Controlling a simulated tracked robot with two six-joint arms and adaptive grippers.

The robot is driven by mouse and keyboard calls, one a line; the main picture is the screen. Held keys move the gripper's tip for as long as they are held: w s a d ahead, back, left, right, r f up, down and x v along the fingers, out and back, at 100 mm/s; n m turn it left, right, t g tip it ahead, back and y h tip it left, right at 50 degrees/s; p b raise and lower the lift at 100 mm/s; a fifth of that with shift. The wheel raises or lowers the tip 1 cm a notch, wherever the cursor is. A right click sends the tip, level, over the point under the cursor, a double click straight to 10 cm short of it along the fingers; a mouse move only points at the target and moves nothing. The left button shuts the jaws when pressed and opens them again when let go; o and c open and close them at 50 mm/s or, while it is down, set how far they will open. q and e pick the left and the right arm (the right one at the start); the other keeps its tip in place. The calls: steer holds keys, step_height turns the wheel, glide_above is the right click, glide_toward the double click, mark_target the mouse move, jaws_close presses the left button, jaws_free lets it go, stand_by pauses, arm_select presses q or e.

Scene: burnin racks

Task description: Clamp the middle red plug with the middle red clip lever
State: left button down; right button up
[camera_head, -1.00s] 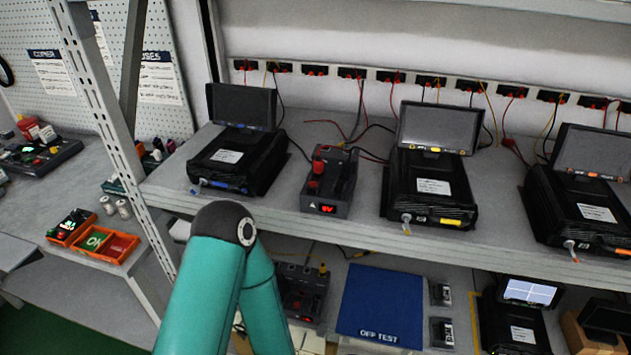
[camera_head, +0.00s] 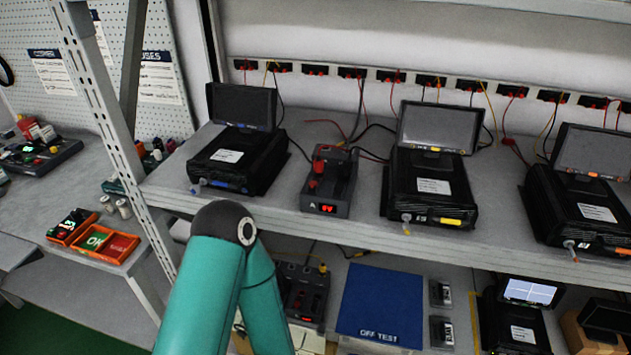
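On the upper shelf stands a small dark box (camera_head: 330,197) with a red display on its front. Red parts (camera_head: 318,166) stick up along its left side, one behind another. They are too small for me to tell plug from clip lever. A teal arm link of mine rises at the lower centre, left of and in front of this box. Neither of my grippers shows in the view. A second similar box (camera_head: 303,297) with a red display stands on the lower shelf, partly behind my arm.
Black units with screens stand left (camera_head: 235,160) and right (camera_head: 430,190) of the upper box, another (camera_head: 585,210) further right. A socket strip (camera_head: 390,76) with red plugs and hanging cables runs behind. A shelf post (camera_head: 110,130) stands left. A blue mat (camera_head: 381,305) lies below.

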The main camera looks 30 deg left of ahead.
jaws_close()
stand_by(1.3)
